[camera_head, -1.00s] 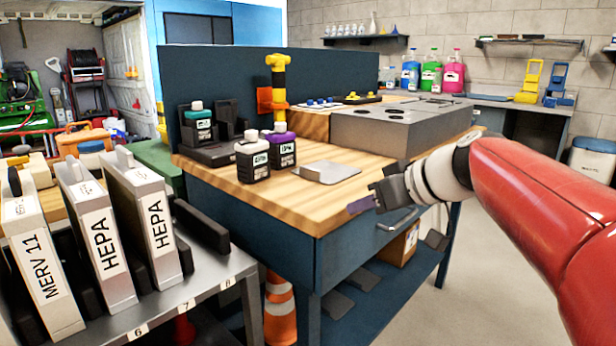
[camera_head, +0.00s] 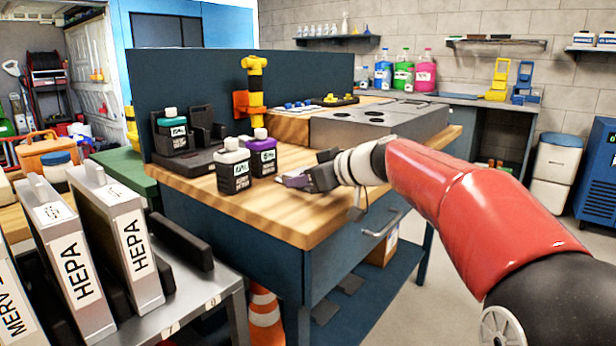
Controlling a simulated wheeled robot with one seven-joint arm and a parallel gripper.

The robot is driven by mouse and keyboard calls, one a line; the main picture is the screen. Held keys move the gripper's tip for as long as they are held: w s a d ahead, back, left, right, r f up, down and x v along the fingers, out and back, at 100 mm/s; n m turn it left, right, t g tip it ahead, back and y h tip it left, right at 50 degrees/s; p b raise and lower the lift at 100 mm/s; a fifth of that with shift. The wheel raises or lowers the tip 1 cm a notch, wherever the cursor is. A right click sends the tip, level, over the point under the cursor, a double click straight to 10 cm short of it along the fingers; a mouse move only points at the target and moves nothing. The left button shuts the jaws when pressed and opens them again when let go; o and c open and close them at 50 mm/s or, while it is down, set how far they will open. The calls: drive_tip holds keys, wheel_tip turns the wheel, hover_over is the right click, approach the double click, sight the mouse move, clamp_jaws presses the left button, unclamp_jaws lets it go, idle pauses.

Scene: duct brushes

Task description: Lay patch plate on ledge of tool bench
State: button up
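The tool bench has a wooden top (camera_head: 290,222) on a blue body, with a blue lower shelf (camera_head: 372,292). My gripper (camera_head: 300,179) is low over the right part of the wooden top, pointing left, just right of the purple-capped bottle. A flat grey patch plate lay on this part of the top in the earlier view. My gripper now covers that place, so the plate is mostly or wholly hidden. The fingers are small and seen from the side. I cannot tell whether they are open or shut, or touch the plate.
A white-capped bottle (camera_head: 233,170) and a purple-capped bottle (camera_head: 262,157) stand left of my gripper. A grey block with round holes (camera_head: 378,122) sits behind it. Dark flat pieces (camera_head: 325,312) lie on the lower shelf. HEPA filters (camera_head: 125,245) stand in a rack at left.

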clamp_jaws()
drive_tip(key=shift+r, duration=0.15)
